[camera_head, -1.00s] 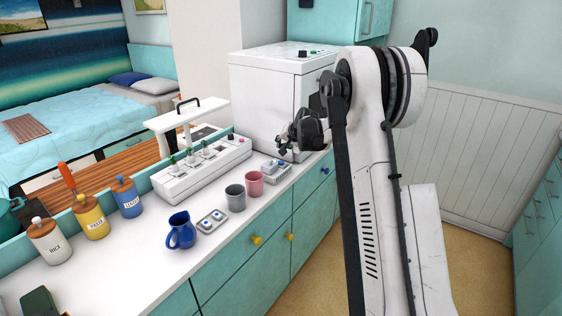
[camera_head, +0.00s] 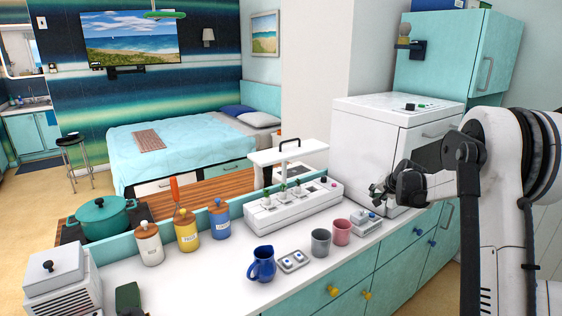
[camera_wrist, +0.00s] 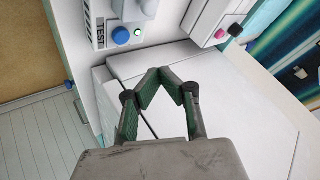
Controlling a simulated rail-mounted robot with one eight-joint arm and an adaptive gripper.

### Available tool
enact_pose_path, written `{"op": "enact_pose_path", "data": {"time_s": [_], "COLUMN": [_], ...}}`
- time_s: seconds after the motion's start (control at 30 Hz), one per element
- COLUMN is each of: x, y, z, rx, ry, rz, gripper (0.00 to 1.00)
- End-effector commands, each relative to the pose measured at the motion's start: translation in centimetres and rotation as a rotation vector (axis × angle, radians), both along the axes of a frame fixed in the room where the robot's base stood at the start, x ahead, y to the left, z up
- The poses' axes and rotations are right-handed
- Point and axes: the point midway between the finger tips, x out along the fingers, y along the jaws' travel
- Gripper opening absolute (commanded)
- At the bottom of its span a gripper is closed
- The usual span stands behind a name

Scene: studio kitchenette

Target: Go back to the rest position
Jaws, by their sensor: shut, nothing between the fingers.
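My gripper (camera_head: 378,194) is dark grey and hangs over the counter in front of the white box-shaped appliance, at the right of the head view. In the wrist view my gripper (camera_wrist: 160,72) has its green-lined fingers bent inward with the tips together. Nothing is held between them. My arm is folded at the right of the head view.
The white appliance (camera_head: 383,155) stands close behind my gripper. On the white counter are a pink cup (camera_head: 342,232), a grey cup (camera_head: 320,243), a blue jug (camera_head: 262,265) and a planter unit (camera_head: 293,207). Jars stand left. The floor by the bed is open.

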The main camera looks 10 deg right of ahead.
Motion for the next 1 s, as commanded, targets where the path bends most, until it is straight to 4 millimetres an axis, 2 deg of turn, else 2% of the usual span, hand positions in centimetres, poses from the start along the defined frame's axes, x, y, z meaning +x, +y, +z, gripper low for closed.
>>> {"op": "enact_pose_path", "data": {"time_s": [0.17,0.3,0.5,0.8,1.0], "x": [-2.7,-5.9,-10.9,-19.4,-25.6], "y": [3.2,6.2,10.2,15.5,18.5], "z": [3.8,7.1,10.9,14.9,16.3], "rx": [-0.034,-0.071,-0.124,-0.203,-0.258], "ry": [0.015,0.029,0.049,0.075,0.091], "rz": [0.040,0.079,0.136,0.219,0.275], "gripper": [0.00,0.00,0.00,0.00,0.00]}}
